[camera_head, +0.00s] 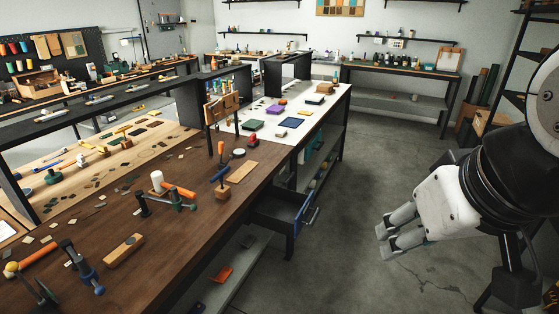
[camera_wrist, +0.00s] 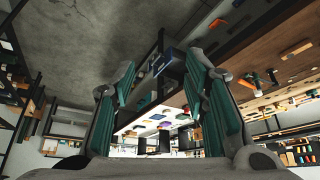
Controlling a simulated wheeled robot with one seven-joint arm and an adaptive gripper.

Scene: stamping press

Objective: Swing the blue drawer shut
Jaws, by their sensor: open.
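The blue drawer (camera_head: 303,211) is pulled out from under the right side of the brown workbench. Its dark tray shows behind the blue front, which has a handle on its outer face. In the wrist view the drawer (camera_wrist: 157,66) appears beyond the fingertips, partly covered by the right finger. My gripper (camera_head: 383,240) is at the right of the head view, over the floor and clear of the drawer. Its fingers point left toward the bench side. In the wrist view my gripper (camera_wrist: 162,78) has its two green-padded fingers wide apart with nothing between them.
The brown workbench (camera_head: 90,215) carries clamps, a wooden block and small tools. A white-topped bench (camera_head: 318,112) adjoins it. A grey lower shelf (camera_head: 240,268) with an orange item lies below the drawer. The concrete floor (camera_head: 345,215) between drawer and gripper is clear.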

